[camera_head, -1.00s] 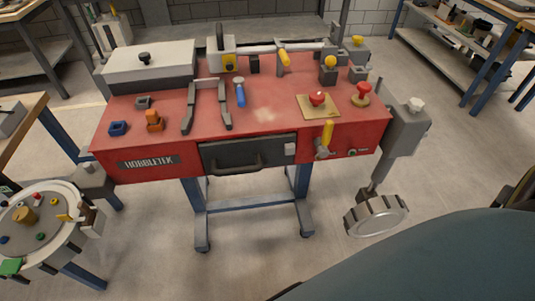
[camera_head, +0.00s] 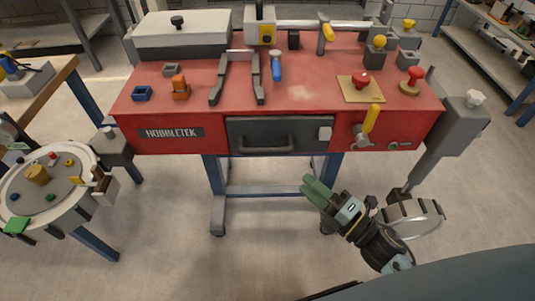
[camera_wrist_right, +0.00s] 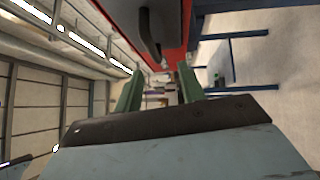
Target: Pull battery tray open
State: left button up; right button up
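The battery tray (camera_head: 280,131) is a dark grey drawer front in the red bench (camera_head: 310,88); it looks shut, about flush with the bench front. Its dark bar handle (camera_head: 265,147) runs along the lower part, and a light grey block (camera_head: 325,133) sits at its right end. The handle also shows at the top of the right wrist view (camera_wrist_right: 149,36). My right gripper (camera_head: 314,188) is below and right of the handle, apart from it. In the right wrist view its green fingers (camera_wrist_right: 158,88) are spread with nothing between them. My left gripper is not in view.
A yellow lever (camera_head: 370,119) sticks up from the bench front right of the tray. A round table (camera_head: 50,190) with small parts stands at the left. The floor before the tray is clear.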

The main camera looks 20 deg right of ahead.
aim_at(267, 148)
jog(key=shift+n+y, duration=0.3)
jog(key=shift+n, duration=0.1)
jog(key=x, duration=0.4)
jog(key=r+x, duration=0.1)
jog(key=x, duration=0.7)
jog(key=shift+w+a+r+b, duration=0.1)
jog(key=shift+a+r+b, duration=0.1)
jog(key=shift+a+b, duration=0.2)
jog(key=shift+w+a, duration=0.2)
jog(key=shift+w, duration=0.15)
jog(key=shift+c, duration=1.1)
grip_shut()
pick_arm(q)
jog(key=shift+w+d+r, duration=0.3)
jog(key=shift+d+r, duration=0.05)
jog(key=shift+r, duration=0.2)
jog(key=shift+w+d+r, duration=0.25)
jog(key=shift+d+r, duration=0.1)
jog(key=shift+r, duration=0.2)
